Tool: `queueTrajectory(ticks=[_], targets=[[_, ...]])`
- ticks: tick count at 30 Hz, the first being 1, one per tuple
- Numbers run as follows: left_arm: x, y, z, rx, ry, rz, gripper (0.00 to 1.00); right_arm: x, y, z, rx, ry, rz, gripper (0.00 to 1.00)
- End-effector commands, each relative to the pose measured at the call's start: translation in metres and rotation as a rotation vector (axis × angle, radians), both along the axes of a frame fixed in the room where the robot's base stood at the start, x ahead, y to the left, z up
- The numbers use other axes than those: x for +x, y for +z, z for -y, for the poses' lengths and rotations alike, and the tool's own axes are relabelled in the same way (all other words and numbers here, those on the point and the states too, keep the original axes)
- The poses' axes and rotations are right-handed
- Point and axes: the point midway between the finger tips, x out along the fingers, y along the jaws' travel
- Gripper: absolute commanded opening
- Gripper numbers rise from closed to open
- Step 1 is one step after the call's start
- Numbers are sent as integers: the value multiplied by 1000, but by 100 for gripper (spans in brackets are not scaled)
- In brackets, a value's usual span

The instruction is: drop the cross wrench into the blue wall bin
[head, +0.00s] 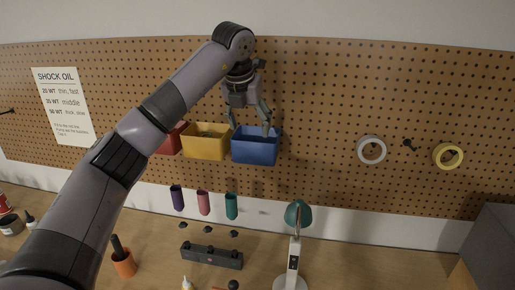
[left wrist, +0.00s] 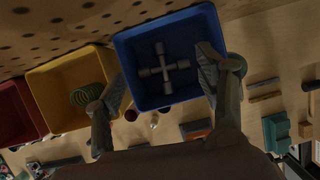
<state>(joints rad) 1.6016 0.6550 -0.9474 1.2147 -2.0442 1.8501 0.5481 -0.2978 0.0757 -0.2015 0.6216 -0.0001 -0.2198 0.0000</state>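The blue wall bin (head: 255,150) hangs on the pegboard at the right end of a row of bins. In the left wrist view the blue bin (left wrist: 133,80) is seen from above. The grey cross wrench (left wrist: 163,67) shows within the bin's opening, apart from both fingers; whether it rests on the bin floor is hard to tell. The head view does not show the wrench. My left gripper (head: 250,125) is just above the blue bin, its fingers spread wide with nothing between the tips. My right gripper is not in view.
A yellow bin (head: 205,146) with a green coil (left wrist: 86,94) and a red bin (head: 170,142) hang to the left. Small cups (head: 204,203) hang below. A desk lamp (head: 297,215) stands on the bench. Tape rolls (head: 371,149) hang to the right.

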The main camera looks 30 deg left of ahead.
Motion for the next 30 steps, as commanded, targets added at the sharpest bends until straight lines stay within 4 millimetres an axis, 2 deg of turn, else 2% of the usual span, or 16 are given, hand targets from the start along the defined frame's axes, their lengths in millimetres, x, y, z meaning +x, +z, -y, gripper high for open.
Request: queueTrajectory(ticks=[7,17,23,30], targets=[[0,0,0,0,0,0,83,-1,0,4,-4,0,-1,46],[-1,2,0,0,0,0,83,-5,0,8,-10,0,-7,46],[-11,28,2,0,-1,4,83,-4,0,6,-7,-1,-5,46],[-31,76,5,0,0,3,83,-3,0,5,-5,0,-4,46]])
